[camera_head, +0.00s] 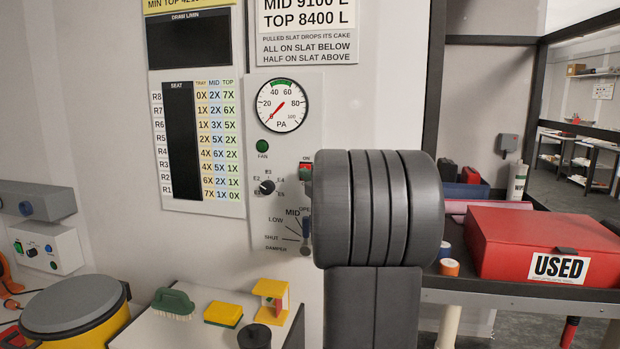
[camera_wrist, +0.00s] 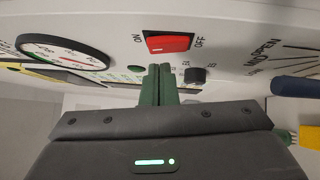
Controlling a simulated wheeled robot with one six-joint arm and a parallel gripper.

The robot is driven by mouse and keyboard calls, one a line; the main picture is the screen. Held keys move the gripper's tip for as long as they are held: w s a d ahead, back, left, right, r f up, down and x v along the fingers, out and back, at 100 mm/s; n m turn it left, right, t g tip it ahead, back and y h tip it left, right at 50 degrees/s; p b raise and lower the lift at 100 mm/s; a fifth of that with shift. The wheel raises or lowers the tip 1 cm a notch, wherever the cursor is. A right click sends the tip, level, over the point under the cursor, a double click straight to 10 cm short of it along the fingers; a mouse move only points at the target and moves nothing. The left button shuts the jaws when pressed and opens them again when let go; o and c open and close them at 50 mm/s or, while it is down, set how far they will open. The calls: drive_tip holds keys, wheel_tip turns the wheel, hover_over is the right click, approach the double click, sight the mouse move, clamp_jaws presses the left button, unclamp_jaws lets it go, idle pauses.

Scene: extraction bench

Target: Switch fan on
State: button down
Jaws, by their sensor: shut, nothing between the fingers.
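The fan switch is a red rocker (camera_wrist: 168,43) in a white plate, marked ON on its left and OFF on its right in the wrist view. The gripper is hidden behind my arm in the head view. The FAN lamp (camera_head: 262,146) is dark green. The gauge (camera_head: 281,106) needle points near 0.
A selector knob (camera_head: 267,187) and a damper lever (camera_head: 305,228) sit close under the switch. A green brush (camera_head: 173,303) and a yellow sponge (camera_head: 223,314) lie on the ledge below. A red case (camera_head: 540,243) stands at right.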

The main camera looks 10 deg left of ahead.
drive_tip(key=shift+w+r, duration=0.1)
drive_tip(key=shift+w, duration=0.55)
